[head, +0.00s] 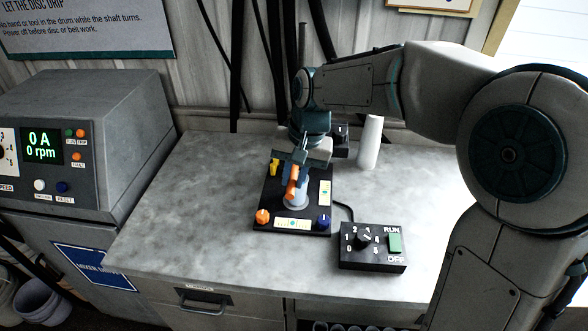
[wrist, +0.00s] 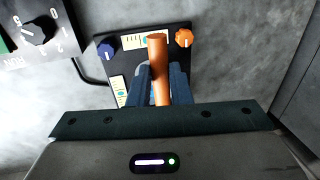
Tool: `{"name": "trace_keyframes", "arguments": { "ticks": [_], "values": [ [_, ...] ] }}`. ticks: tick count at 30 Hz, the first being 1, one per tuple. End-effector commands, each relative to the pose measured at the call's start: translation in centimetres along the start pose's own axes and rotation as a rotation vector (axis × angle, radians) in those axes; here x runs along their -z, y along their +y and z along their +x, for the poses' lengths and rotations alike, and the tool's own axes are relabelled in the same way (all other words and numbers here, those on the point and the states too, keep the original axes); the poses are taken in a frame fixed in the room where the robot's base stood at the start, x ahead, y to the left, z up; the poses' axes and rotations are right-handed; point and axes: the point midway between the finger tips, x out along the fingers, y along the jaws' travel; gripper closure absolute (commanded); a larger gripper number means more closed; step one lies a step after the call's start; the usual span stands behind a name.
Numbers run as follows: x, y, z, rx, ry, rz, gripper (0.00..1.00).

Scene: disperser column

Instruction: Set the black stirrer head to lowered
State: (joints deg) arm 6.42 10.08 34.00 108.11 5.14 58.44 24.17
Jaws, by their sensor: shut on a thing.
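My gripper (head: 295,165) is above the black base plate (head: 262,190) on the grey bench. It is shut on an orange handle (head: 291,188), which slants downward in the head view. In the wrist view the two fingers (wrist: 161,88) sit on either side of the handle (wrist: 157,50). A grey round part (head: 296,202) lies below the handle. A black block (head: 341,136) shows partly behind my gripper; I cannot tell whether it is the stirrer head. My arm hides much of the stand, so the head's height cannot be told.
The plate carries an orange knob (head: 262,216), a blue knob (head: 323,222) and a yellow part (head: 274,167). A black speed box (head: 372,262) stands at right, a white cylinder (head: 369,143) behind. A grey control cabinet (head: 110,100) is at left. The bench's left part is clear.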

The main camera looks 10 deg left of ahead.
Motion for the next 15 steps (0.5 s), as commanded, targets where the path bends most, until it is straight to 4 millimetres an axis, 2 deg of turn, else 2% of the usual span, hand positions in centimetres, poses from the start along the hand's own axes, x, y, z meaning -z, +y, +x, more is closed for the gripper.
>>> {"name": "trace_keyframes", "arguments": {
  "ticks": [1, 3, 14, 15],
  "values": [
    [-0.12, 0.24, 0.98, -0.002, -0.006, 0.0, 1.0],
    [-0.11, 0.32, 1.29, -0.002, -0.006, 0.001, 1.0],
    [-0.18, 0.47, 1.53, -0.004, -0.01, 0.002, 1.0],
    [-0.19, 0.48, 1.56, -0.004, -0.011, 0.002, 0.71]
  ]
}}
